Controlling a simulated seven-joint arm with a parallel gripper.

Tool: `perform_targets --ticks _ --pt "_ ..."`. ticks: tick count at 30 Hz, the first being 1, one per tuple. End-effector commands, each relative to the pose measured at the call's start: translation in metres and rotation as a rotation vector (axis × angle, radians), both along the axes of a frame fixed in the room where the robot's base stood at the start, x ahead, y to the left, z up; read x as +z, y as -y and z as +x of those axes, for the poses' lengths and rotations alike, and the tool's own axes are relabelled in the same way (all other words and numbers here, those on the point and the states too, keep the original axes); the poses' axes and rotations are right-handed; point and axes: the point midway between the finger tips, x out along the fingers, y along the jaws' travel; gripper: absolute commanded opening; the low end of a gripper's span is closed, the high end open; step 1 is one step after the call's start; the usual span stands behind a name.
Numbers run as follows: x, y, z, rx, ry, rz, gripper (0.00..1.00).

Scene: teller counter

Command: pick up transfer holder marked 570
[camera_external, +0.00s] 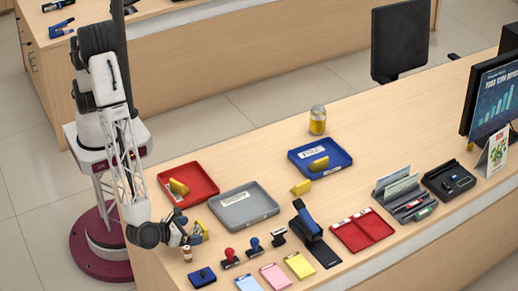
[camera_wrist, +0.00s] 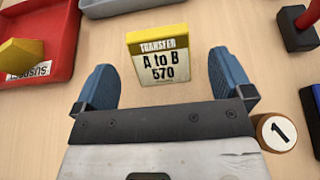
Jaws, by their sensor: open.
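The transfer holder marked 570 (camera_wrist: 160,66) has a yellow top and a pale label reading "TRANSFER A to B 570". In the wrist view it stands just beyond my open gripper (camera_wrist: 163,78), roughly centred between the two blue fingers, with no finger visibly touching it. In the external view my gripper (camera_external: 186,237) is low over the counter's near left end. A yellow patch (camera_external: 204,229) shows beside it, mostly hidden by the gripper. Other yellow pieces sit in the red tray (camera_external: 205,195), in the blue tray (camera_external: 339,163) and on the bare counter (camera_external: 301,188).
A round piece marked 1 (camera_wrist: 277,132) stands close to the right finger. The grey tray (camera_external: 244,207) lies beyond the gripper. A red-handled stamp (camera_external: 231,255), more stamps and coloured pads stand to the right.

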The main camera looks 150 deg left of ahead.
Motion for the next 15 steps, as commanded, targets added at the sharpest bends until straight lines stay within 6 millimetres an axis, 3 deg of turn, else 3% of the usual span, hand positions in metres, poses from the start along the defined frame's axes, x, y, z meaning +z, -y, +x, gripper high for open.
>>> perform_targets --ticks 9,15 --pt "-0.014 -0.033 -0.001 0.002 -0.001 0.0 0.98" --pt "-0.017 -0.04 -0.001 0.0 0.0 0.0 0.98"
